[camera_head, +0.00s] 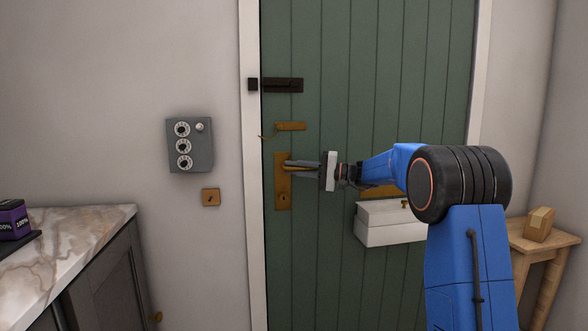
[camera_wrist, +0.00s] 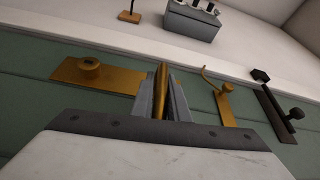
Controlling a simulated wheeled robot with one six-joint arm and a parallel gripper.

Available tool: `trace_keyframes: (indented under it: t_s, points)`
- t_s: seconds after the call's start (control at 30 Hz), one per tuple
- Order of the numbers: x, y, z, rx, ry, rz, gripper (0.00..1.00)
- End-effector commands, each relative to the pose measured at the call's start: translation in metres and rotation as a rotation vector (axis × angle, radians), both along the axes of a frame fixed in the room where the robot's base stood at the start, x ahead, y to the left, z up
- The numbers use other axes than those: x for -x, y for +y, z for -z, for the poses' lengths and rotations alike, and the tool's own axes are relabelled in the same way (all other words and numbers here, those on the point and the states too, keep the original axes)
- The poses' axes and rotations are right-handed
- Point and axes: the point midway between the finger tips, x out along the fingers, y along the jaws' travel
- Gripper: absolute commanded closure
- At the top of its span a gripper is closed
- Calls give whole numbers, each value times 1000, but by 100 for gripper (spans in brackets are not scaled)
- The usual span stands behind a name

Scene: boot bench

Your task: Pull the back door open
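The back door (camera_head: 340,270) is green, planked and sits closed in its white frame. Its brass handle plate (camera_head: 283,196), with a keyhole below, is near the door's left edge. My gripper (camera_head: 300,166) reaches in from the right at the handle. In the wrist view, the brass lever (camera_wrist: 161,92) lies between the two grey fingers, which look closed against it. A black bolt (camera_head: 283,85) is high on the door, beside a black keeper on the frame; its exact position is hard to tell. A brass latch plate (camera_head: 291,126) with a thin hook sits just above the handle.
A marble-topped cabinet (camera_head: 90,225) stands at left. A white box (camera_head: 390,232) is on the door, and a wooden stand (camera_head: 560,240) is at right.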

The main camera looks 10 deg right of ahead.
Motion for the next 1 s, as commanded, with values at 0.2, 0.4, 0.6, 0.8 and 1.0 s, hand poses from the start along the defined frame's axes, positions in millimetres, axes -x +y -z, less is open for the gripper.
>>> trace_keyframes:
  t_s: [0.2,0.4,0.6,0.8,1.0]
  points:
    - [0,0,-3,-3,-4,1,100]
    - [0,0,-3,-34,-5,2,100]
    - [0,0,1,-136,-5,2,100]
    - [0,1,7,-288,-5,1,100]
    - [0,3,11,-441,-6,1,100]
